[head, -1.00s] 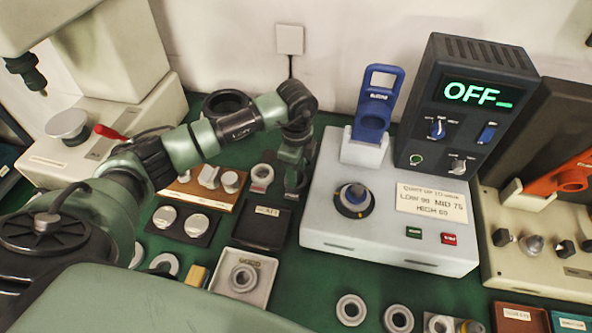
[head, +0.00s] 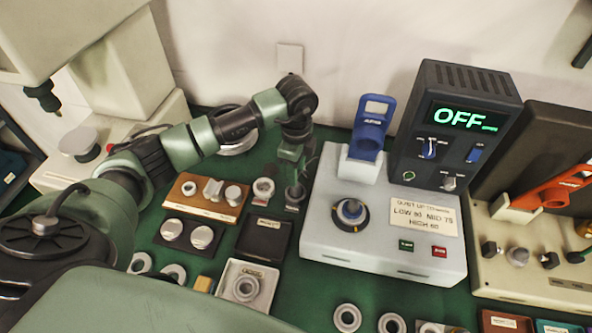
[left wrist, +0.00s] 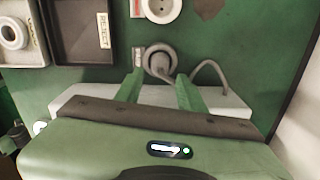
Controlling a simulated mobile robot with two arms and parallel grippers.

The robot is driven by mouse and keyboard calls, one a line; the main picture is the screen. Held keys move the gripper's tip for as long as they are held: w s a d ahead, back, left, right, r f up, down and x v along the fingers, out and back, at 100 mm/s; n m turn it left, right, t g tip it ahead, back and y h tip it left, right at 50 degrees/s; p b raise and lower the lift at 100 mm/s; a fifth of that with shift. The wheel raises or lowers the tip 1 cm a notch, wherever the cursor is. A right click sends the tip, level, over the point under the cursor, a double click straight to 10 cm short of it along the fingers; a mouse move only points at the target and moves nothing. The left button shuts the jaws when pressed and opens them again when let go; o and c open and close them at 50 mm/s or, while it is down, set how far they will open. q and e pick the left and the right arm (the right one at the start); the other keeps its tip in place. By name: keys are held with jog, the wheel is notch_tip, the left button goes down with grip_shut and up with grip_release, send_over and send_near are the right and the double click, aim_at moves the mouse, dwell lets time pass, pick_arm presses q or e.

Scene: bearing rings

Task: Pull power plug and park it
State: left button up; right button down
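The grey round power plug (left wrist: 159,60) sits on the green bench in the left wrist view, with a grey cord (left wrist: 207,72) curving off to the right. My left gripper (left wrist: 160,80) is open, with one green finger on each side of the plug near the fingertips. I cannot tell whether the fingers touch it. A white round socket (left wrist: 162,8) with no plug in it lies above the plug in that view; it also shows in the head view (head: 263,188). In the head view my left gripper (head: 295,190) points down and hides most of the plug. My right gripper is not in view.
The white heater box (head: 325,235) with its display reading OFF (head: 465,118) stands close to the right of the gripper. The black reject tray (head: 264,238) and a wooden block (head: 205,198) lie to the left. A white tray (head: 248,284) holds a ring.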

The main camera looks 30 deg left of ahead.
pick_arm(q)
notch_tip(320, 180, up, 4)
jog(key=p, duration=0.2)
jog(key=shift+r+p, duration=0.1)
jog(key=shift+p, duration=0.25)
dwell(0.4)
